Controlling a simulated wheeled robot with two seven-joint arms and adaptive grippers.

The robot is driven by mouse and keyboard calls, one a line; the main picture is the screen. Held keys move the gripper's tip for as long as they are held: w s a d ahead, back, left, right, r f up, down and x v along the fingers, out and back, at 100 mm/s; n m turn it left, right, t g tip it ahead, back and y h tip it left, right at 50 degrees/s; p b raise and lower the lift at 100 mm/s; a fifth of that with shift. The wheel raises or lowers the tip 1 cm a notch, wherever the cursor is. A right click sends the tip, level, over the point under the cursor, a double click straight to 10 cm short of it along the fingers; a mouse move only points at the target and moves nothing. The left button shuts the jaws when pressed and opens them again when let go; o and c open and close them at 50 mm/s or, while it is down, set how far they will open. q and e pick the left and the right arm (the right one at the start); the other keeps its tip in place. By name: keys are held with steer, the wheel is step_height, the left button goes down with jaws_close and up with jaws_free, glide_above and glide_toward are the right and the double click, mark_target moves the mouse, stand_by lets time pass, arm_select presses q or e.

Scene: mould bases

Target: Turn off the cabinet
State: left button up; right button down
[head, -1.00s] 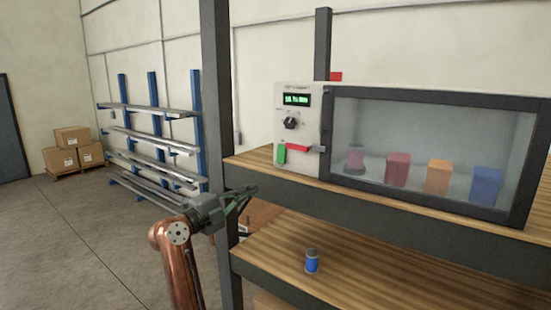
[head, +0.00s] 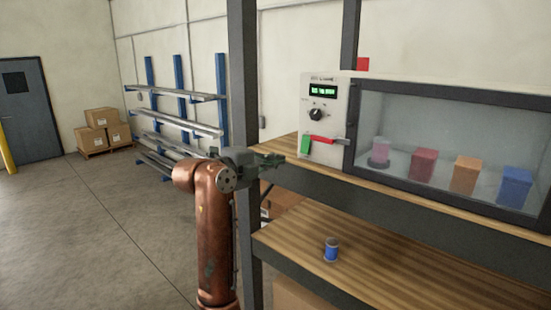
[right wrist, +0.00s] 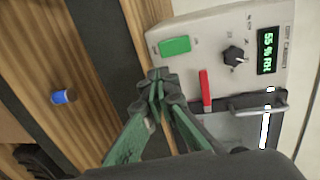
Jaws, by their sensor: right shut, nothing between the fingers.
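The cabinet (head: 341,165) stands on the upper wooden shelf, its glass-fronted chamber shut and its pale control panel (head: 312,106) at the left. The panel has a lit green display (head: 323,91), reading about 55 % RH in the right wrist view (right wrist: 268,50). It also has a black knob (head: 316,115), a green rocker or button (head: 305,145) and a red bar (head: 321,139). My right gripper (head: 281,160) is shut and empty, just left of and below the green button. In the right wrist view its fingertips (right wrist: 158,77) are below the green button (right wrist: 174,46), seemingly apart from it.
Several coloured blocks, such as a blue one (head: 514,187), stand behind the glass. A blue spool (head: 331,250) sits on the lower shelf (head: 380,275). A dark upright post (head: 244,100) stands close to my right arm. Open floor lies at left.

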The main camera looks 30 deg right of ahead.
mark_target(304, 154)
steer(key=p+x, duration=0.3)
steer(key=x, duration=0.6)
steer(key=shift+d, duration=0.3)
steer(key=shift+w+d+f, duration=0.15)
steer(key=shift+w+d, duration=0.1)
steer(key=shift+d, duration=0.25)
